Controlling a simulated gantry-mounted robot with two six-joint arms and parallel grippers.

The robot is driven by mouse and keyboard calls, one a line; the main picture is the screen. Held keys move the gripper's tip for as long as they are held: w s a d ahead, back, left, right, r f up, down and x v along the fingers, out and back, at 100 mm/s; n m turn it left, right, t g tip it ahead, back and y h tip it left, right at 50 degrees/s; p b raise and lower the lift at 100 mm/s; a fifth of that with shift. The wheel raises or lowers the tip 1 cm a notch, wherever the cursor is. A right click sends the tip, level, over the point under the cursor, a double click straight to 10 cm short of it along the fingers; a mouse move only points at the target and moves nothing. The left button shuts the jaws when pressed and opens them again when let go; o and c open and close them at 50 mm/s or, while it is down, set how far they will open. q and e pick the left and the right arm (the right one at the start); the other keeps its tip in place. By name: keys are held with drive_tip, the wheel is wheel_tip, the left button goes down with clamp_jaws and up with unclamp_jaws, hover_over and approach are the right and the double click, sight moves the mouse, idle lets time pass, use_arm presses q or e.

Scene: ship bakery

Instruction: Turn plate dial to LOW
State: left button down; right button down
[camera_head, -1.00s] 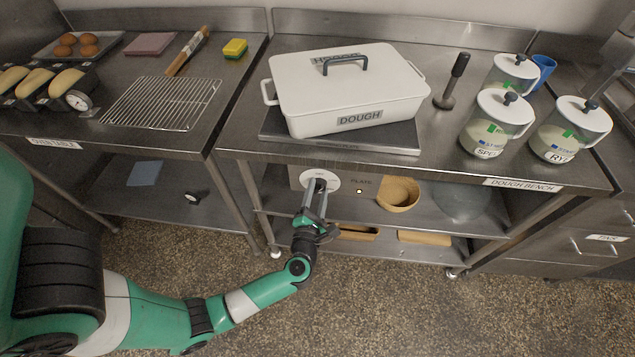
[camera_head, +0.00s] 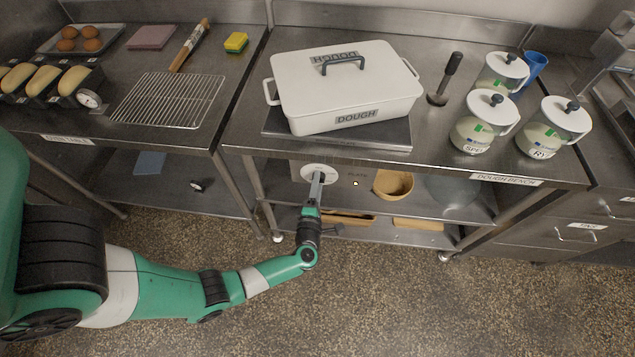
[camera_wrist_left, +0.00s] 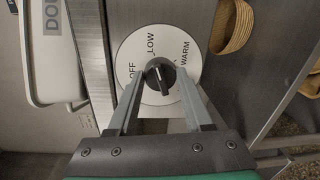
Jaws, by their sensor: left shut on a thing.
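The plate dial (camera_head: 314,169) is a white disc on the front panel under the dough bench. In the left wrist view the dial disc (camera_wrist_left: 143,46) carries the words OFF, LOW and WARM around a black knob (camera_wrist_left: 160,72). A pale mark shows on the knob, but I cannot tell for sure which word it points to. My left gripper (camera_head: 319,178) reaches up to the dial from below. Its two fingers are shut on the knob, one on each side, as the left wrist view shows (camera_wrist_left: 161,80). My right gripper is not in view.
A wicker basket (camera_head: 393,184) sits on the shelf to the right. The white dough box (camera_head: 345,90) stands on the bench above. Several lidded jars stand at the right. The floor in front is clear.

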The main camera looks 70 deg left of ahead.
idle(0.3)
use_arm(q)
drive_tip(key=shift+c, duration=1.6)
unclamp_jaws()
drive_tip(key=p+v, duration=0.2)
drive_tip(key=v, duration=0.9)
drive_tip(key=shift+s+d, duration=0.2)
drive_tip(key=shift+d, duration=0.1)
